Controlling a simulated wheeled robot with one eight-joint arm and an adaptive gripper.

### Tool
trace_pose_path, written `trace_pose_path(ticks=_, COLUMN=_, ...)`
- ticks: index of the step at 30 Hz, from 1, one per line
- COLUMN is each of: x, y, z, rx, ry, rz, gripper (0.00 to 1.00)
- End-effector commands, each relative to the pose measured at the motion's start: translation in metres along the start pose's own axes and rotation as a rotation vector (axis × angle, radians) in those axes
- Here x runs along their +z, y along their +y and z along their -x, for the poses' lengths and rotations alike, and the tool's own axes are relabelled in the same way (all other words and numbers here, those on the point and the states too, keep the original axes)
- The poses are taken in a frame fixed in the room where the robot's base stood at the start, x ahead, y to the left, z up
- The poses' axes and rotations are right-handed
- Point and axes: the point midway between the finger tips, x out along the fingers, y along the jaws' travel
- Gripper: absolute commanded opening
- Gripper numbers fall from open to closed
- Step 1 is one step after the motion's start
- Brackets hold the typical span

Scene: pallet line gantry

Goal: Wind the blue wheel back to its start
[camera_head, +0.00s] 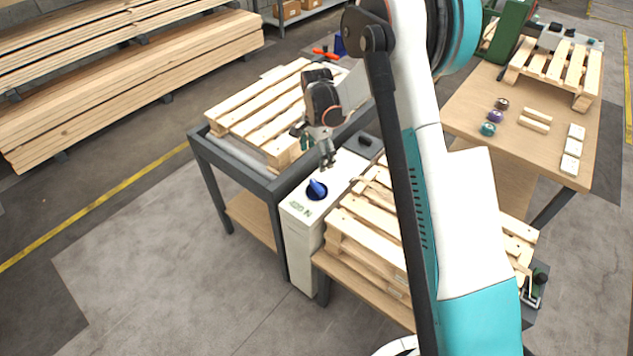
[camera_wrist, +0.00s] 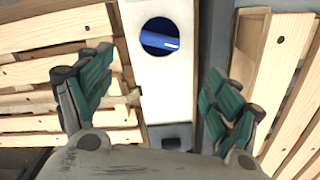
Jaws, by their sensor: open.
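The blue wheel (camera_head: 317,188) is a small blue knob in a dark round recess on top of a white box (camera_head: 296,207). In the wrist view the wheel (camera_wrist: 160,37) shows as a blue bar with a pale mark at its right end, lying nearly level across the disc. My gripper (camera_head: 328,163) is above the white box, a little apart from the wheel. In the wrist view its two green-padded fingers (camera_wrist: 158,85) are spread wide with nothing between them. The wheel lies beyond the fingertips, near the top of the picture.
A pallet (camera_head: 262,118) on a dark-framed table stands left of the box. Stacked pallets (camera_head: 352,228) stand close on its right. A dark block (camera_head: 365,141) sits at the box's far end. A wooden workbench (camera_head: 470,105) with small coloured parts is at right. Floor at left is clear.

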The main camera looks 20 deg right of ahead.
Motion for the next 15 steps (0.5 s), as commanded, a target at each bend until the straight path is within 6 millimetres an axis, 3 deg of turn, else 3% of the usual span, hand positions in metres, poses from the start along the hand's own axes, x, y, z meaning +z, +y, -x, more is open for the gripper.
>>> trace_pose_path(ticks=5, x=0.000, y=-0.001, z=-0.017, rx=0.004, ry=-0.001, rz=-0.008, gripper=0.83)
trace_pose_path(ticks=15, x=0.000, y=-0.001, z=-0.082, rx=0.003, ry=-0.001, rz=-0.006, gripper=0.83)
